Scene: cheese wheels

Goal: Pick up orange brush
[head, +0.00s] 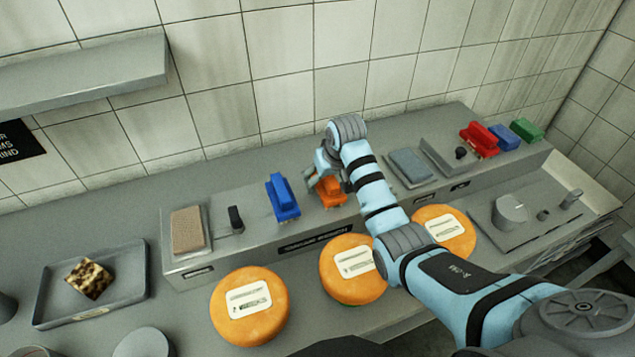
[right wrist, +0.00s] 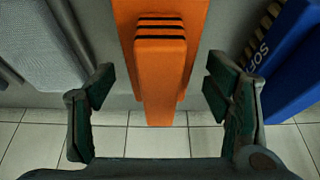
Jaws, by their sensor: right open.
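The orange brush (head: 329,192) sits on the raised grey bench shelf, just right of a blue brush (head: 282,197). My right gripper (head: 318,177) is over the orange brush and partly hides it in the head view. In the right wrist view the orange brush (right wrist: 161,70) lies between the two open green-padded fingers of my right gripper (right wrist: 160,100). There is a gap on each side, and neither finger appears to touch it. My left gripper is not in view.
Three orange cheese wheels (head: 249,307) stand along the front. A sponge pad (head: 187,229) is left of the blue brush; a grey pad (head: 411,166) is to the right. Red (head: 479,140), blue (head: 503,137) and green (head: 526,130) brushes stand at the far right. A tray (head: 122,288) lies left.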

